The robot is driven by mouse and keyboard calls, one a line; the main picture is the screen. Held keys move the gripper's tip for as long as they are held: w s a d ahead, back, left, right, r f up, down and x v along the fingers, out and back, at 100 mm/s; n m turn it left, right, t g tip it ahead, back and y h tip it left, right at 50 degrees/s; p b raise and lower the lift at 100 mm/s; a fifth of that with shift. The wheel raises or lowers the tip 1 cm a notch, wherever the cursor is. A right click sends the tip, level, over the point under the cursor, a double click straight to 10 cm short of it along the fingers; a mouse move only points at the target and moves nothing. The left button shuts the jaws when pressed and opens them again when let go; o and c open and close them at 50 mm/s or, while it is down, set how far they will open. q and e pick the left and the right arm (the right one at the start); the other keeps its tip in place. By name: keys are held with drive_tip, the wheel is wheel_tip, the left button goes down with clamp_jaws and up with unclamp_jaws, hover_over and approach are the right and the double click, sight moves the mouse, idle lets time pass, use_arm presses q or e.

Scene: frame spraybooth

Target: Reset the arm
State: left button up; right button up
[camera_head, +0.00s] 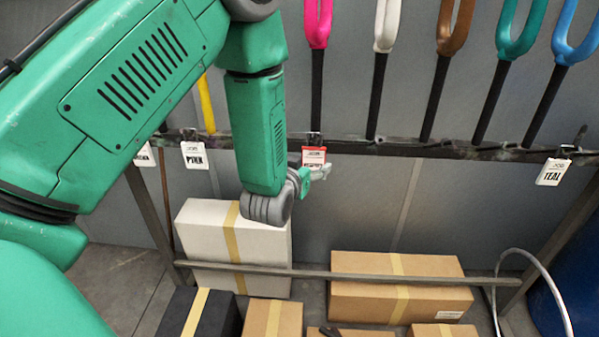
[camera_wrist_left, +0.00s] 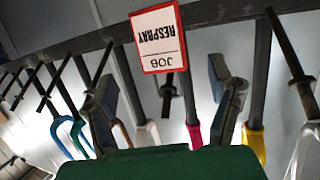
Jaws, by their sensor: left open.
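My left arm comes in from the left of the head view, and its left gripper (camera_head: 320,173) is near the rail, just in front of the red-bordered tag (camera_head: 313,157). In the left wrist view the two dark fingers of the left gripper (camera_wrist_left: 168,82) stand wide apart with nothing held between them. The same red-bordered tag, upside down and reading JOB RESPRAY, shows beyond the fingers in the left wrist view (camera_wrist_left: 160,38). Whether a finger touches the tag cannot be told. My right gripper is not in view.
A dark rail (camera_head: 450,150) crosses behind the gripper, with coloured forks, including a pink one (camera_head: 318,22), above it. A PINK tag (camera_head: 195,155) and a TEAL tag (camera_head: 553,172) hang there. A white box (camera_head: 215,225) and brown boxes (camera_head: 350,300) stand below.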

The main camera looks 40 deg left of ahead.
use_arm(q)
drive_tip(key=v, duration=0.6)
drive_tip(key=shift+s+d, duration=0.2)
drive_tip(key=shift+s, duration=0.1)
drive_tip(key=s+d+f+m+g+h+b, duration=0.1)
drive_tip(key=s+f+g+b, duration=0.1)
drive_tip(key=s+f, duration=0.35)
drive_tip(key=s+d+f+g+h+b, duration=0.1)
drive_tip(key=s+d+f+g, duration=0.15)
drive_tip(key=f, duration=0.65)
drive_tip(key=s+f+m+g+h+b, duration=0.15)
drive_tip(key=s+f, duration=0.25)
drive_tip(key=f, duration=0.4)
drive_tip(key=s+d+f+g+b, duration=0.1)
drive_tip(key=s+f+g+b, duration=0.1)
drive_tip(key=s+f+g, duration=0.2)
drive_tip(key=s+d+f+m+g+b, duration=0.1)
drive_tip(key=s+d+f+g+b, duration=0.1)
drive_tip(key=s+f, duration=0.5)
drive_tip(key=s+g, duration=0.1)
drive_tip(key=s, duration=0.5)
drive_tip(key=shift+f+g+h, duration=0.35)
drive_tip(key=shift+f+g, duration=0.05)
drive_tip(key=shift+d, duration=0.1)
